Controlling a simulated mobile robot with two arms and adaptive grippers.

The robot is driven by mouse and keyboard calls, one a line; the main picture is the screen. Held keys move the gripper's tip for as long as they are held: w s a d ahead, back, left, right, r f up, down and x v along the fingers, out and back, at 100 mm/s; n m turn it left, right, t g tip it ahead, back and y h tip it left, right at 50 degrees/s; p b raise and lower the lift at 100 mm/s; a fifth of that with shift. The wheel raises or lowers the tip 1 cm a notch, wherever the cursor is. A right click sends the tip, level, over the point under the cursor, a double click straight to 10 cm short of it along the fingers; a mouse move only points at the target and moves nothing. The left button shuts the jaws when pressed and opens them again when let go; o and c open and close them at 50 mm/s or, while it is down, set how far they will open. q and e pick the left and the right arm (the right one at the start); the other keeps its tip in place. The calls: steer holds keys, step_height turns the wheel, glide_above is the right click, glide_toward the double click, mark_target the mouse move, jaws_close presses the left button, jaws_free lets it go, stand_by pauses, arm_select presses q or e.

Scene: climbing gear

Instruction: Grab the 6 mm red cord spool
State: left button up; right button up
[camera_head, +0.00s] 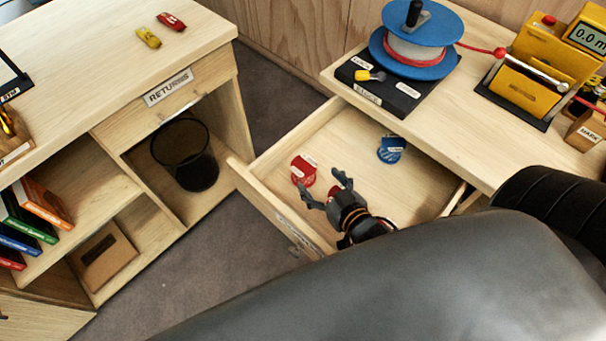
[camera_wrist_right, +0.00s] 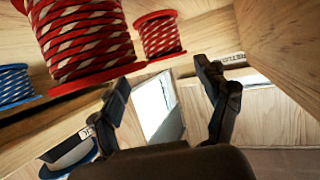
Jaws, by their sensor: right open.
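In the open drawer (camera_head: 350,130), a red spool (camera_head: 303,168) stands near the front-left corner. A second red spool (camera_head: 333,191) is mostly hidden behind my right gripper (camera_head: 321,183). The right wrist view shows a large red-and-white cord spool (camera_wrist_right: 82,42) and a smaller-looking red one (camera_wrist_right: 160,36). I cannot read their sizes. My right gripper (camera_wrist_right: 166,88) is open, with nothing between its fingers; both red spools lie outside the gap in that view. A blue spool (camera_head: 391,149) stands farther back, also in the wrist view (camera_wrist_right: 15,84). My left gripper is out of view.
The drawer walls (camera_head: 275,208) surround the spools. A big blue reel (camera_head: 415,45) on a black base and a yellow meter (camera_head: 545,60) stand on the counter. A bin (camera_head: 185,155) sits in the left shelf unit. My arm hides the lower right.

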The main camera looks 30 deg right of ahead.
mark_target(308, 168)
steer(key=shift+p+x, duration=0.45)
steer(key=shift+x, duration=3.45)
steer(key=shift+r, duration=0.15)
steer(key=c, duration=1.1)
